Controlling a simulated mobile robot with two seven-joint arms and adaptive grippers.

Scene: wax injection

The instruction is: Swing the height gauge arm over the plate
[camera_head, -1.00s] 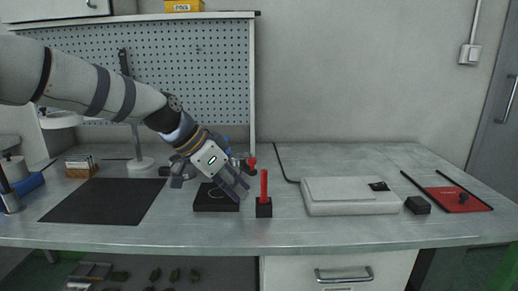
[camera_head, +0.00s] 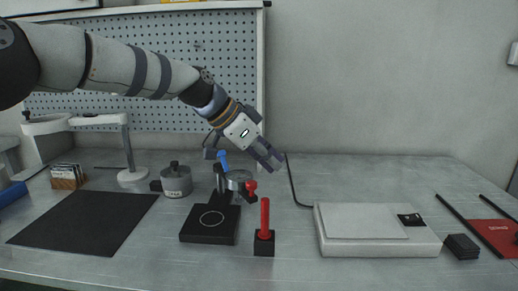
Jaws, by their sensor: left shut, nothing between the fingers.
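The height gauge stands mid-table, with a black plate (camera_head: 208,230) marked with a pale circle. Behind the plate is a dark post with a blue top (camera_head: 223,160). The gauge arm, with a round metal dial (camera_head: 238,176) and a red knob (camera_head: 251,187), points to the right of the post. The knob sits beyond the plate's back right corner, not over the plate. My left gripper (camera_head: 271,160) is shut and empty, above and behind the red knob and apart from it in the picture. My right gripper is not in view.
A red-handled tool (camera_head: 265,220) in a black block stands right of the plate. A white flat device (camera_head: 372,245) lies farther right. A metal pot (camera_head: 176,181), a lamp (camera_head: 132,177) and a dark mat (camera_head: 85,220) are at left. A pegboard (camera_head: 190,50) stands behind.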

